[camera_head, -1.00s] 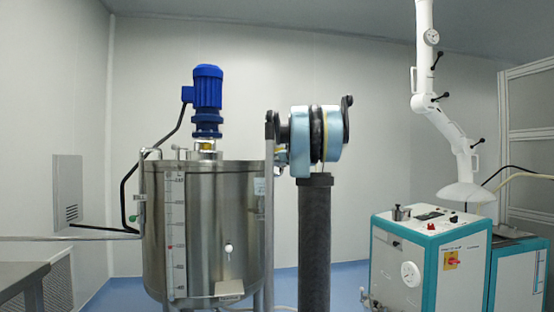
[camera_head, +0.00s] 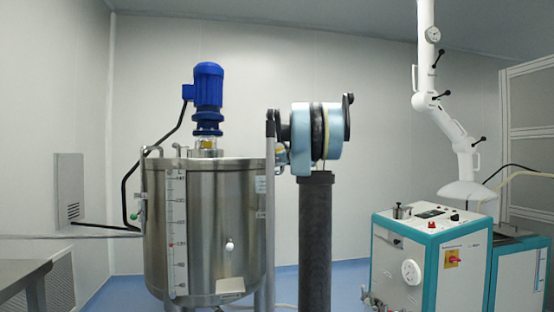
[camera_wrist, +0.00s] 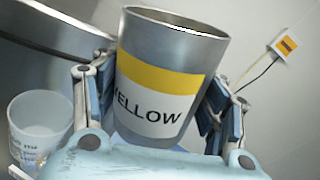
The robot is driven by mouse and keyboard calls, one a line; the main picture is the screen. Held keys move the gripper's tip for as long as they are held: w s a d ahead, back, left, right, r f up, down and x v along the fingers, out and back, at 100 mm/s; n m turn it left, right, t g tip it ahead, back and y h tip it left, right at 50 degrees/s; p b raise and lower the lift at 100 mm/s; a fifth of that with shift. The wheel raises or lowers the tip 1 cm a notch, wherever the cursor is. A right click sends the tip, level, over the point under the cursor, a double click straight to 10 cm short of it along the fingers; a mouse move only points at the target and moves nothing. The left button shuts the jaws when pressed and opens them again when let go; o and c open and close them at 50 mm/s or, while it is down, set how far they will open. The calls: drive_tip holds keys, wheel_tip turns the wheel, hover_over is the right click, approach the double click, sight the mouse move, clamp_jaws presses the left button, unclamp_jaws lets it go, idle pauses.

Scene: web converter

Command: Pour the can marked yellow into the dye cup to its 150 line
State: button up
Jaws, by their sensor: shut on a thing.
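The can marked yellow (camera_wrist: 168,78) is a grey metal can with a yellow and white label reading "YELLOW". It fills the middle of the wrist view, slightly tilted in the picture, with its rim at the top. My gripper (camera_wrist: 152,105) is shut on it, with a finger on each side. I cannot see the can's contents. A translucent cup (camera_wrist: 36,135), likely the dye cup, stands at the lower left of the wrist view, apart from the can. Its printed marks are too small to read. Neither shows in the head view.
A steel tank (camera_head: 205,225) with a level scale and blue motor (camera_head: 207,88) stands left of centre in the head view. A teal and white machine (camera_head: 430,262) stands right, under a white extraction arm (camera_head: 440,110). A metal table (camera_head: 22,274) is at far left.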

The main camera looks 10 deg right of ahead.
sight(283, 148)
drive_tip(key=shift+s+a+f+n, duration=0.1)
drive_tip(key=shift+a+f+n, duration=0.2)
drive_tip(key=shift+f+n, duration=0.3)
drive_tip(key=shift+s+a+f+n, duration=0.1)
drive_tip(key=shift+a+f+n, duration=0.15)
drive_tip(key=shift+f+n, duration=0.3)
idle(1.1)
drive_tip(key=shift+w+d+f+n, duration=0.15)
drive_tip(key=shift+f+n, duration=0.3)
drive_tip(key=shift+n, duration=0.45)
drive_tip(key=shift+s+d+f+n, duration=0.1)
drive_tip(key=shift+f+n, duration=0.3)
drive_tip(key=shift+n, duration=0.45)
drive_tip(key=shift+a+r+n, duration=0.1)
drive_tip(key=shift+r+n, duration=0.75)
drive_tip(key=shift+n, duration=0.55)
idle(0.5)
drive_tip(key=shift+f, duration=0.1)
